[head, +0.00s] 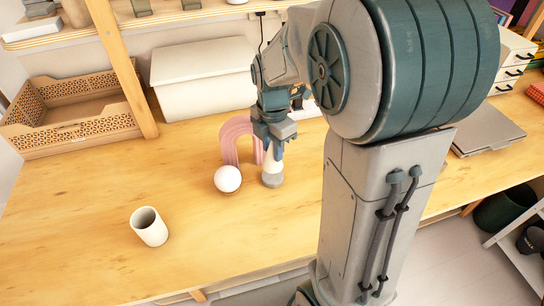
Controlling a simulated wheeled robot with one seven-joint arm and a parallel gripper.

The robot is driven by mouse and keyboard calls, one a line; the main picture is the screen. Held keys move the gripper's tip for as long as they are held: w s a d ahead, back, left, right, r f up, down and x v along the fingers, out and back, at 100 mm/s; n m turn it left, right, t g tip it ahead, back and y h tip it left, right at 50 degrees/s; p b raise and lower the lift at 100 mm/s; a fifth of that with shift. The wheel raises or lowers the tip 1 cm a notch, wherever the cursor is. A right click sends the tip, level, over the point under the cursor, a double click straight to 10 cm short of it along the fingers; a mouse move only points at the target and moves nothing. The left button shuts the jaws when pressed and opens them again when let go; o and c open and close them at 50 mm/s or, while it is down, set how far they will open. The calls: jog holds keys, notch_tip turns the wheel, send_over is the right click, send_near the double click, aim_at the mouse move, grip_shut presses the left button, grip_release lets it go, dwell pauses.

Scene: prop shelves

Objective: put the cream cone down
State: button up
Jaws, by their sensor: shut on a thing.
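The cream cone (272,166) is under my gripper, with a pale body and a greyer, rounded lower end. It is close to upright. Its upper part is hidden by the fingers. My gripper (274,144) points down and is shut on the cone. The cone's lower end is at or just above the wooden table; I cannot tell whether it touches.
A white ball (228,179) is just left of the cone, and a pink arch (237,132) is close behind. A cream cup (149,227) stands at the front left. A white box (203,80) and wooden crate (73,108) are behind. The front middle table is clear.

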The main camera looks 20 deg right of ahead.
jog(key=shift+f, duration=1.95)
jog(key=shift+f+b, duration=0.2)
jog(key=shift+b, duration=0.1)
jog(key=o, duration=1)
jog(key=shift+c, duration=0.2)
jog(key=shift+r, duration=0.1)
jog(key=shift+r, duration=0.1)
